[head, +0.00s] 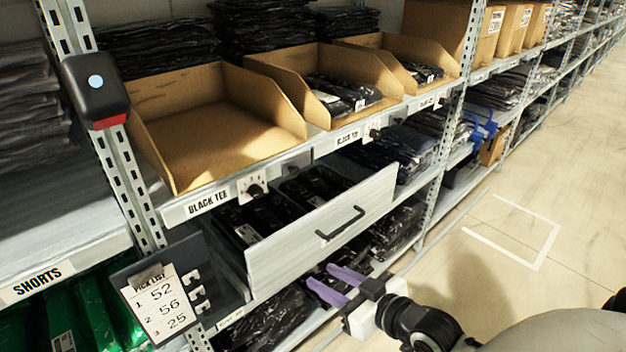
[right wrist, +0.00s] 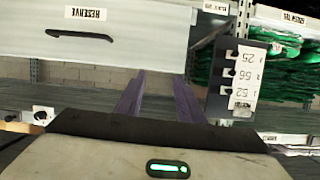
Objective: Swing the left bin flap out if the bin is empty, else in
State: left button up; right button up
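The left bin (head: 222,115) is a cardboard open-front bin above the BLACK TEE label (head: 207,202). Its visible floor is bare and I see nothing in it. A small light plate with a black knob (head: 253,187) sits on the shelf edge at its front right; I cannot tell whether this is its flap. My right gripper (head: 319,274) has purple fingers spread apart with nothing between them. It is below the bins, in front of the pulled-out drawer (head: 320,232). Its fingers also show in the right wrist view (right wrist: 160,75). My left gripper is out of view.
Two more cardboard bins (head: 290,65) to the right hold black packets. The drawer has a black handle (head: 341,223) and black packets inside. A pick list board (head: 160,300) hangs at lower left. A black and red device (head: 96,88) is on the post. The floor at right is clear.

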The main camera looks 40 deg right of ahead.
aim_at(297, 173)
jog(key=w+d+r+t, duration=0.2)
jog(key=r, duration=0.6)
jog(key=w+d+r+t, duration=0.2)
jog(key=d+r, duration=0.1)
jog(key=r, duration=0.5)
jog(key=w, duration=0.6)
jog(key=w+a, duration=0.1)
jog(key=w, duration=0.2)
jog(key=shift+w+f, duration=0.1)
jog(key=shift+w, duration=0.3)
grip_shut()
